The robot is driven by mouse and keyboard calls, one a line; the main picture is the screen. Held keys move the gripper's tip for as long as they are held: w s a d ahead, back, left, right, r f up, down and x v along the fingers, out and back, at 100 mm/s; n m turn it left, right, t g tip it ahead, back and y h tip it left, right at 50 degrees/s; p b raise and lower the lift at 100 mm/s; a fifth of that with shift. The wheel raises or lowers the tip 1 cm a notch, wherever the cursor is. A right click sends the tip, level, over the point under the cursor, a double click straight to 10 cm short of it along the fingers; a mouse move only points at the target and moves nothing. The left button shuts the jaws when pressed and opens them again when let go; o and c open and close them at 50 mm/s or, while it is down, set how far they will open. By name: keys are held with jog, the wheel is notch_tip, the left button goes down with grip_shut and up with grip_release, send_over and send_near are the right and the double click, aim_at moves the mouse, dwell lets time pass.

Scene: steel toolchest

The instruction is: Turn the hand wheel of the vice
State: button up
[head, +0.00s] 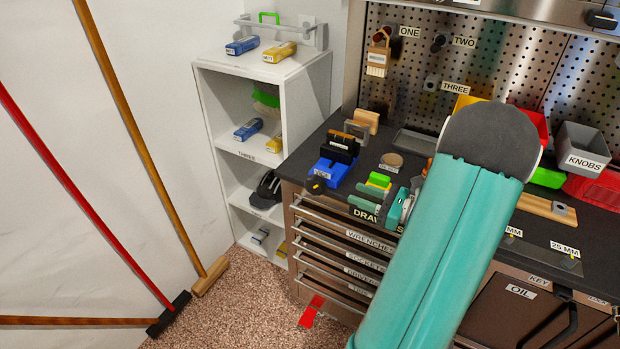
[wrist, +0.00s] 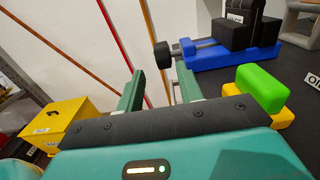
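The blue vice (head: 333,172) with black jaws stands at the front left corner of the dark worktop. Its black hand wheel (head: 316,185) sticks out past the front edge. In the wrist view the hand wheel (wrist: 162,55) sits at the end of a grey shaft, left of the blue vice body (wrist: 215,60). My gripper (head: 358,201) is low over the worktop's front edge, right of the wheel in the head view. In the wrist view my gripper (wrist: 158,82) has its two teal fingers apart, nothing between them. The wheel lies beyond the fingertips, not touched.
A green and yellow block (wrist: 262,88) stands close to the right finger. A wooden block (head: 365,121) stands behind the vice. A white shelf (head: 205,120) is left of the toolchest. Brooms (head: 130,120) lean on the wall. A red drawer or pedal (head: 311,311) shows below.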

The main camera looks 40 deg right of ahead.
aim_at(319, 180)
jog(key=x, duration=1.3)
jog(key=shift+w+f, duration=0.1)
jog(key=shift+w, duration=0.2)
jog(key=c, duration=0.7)
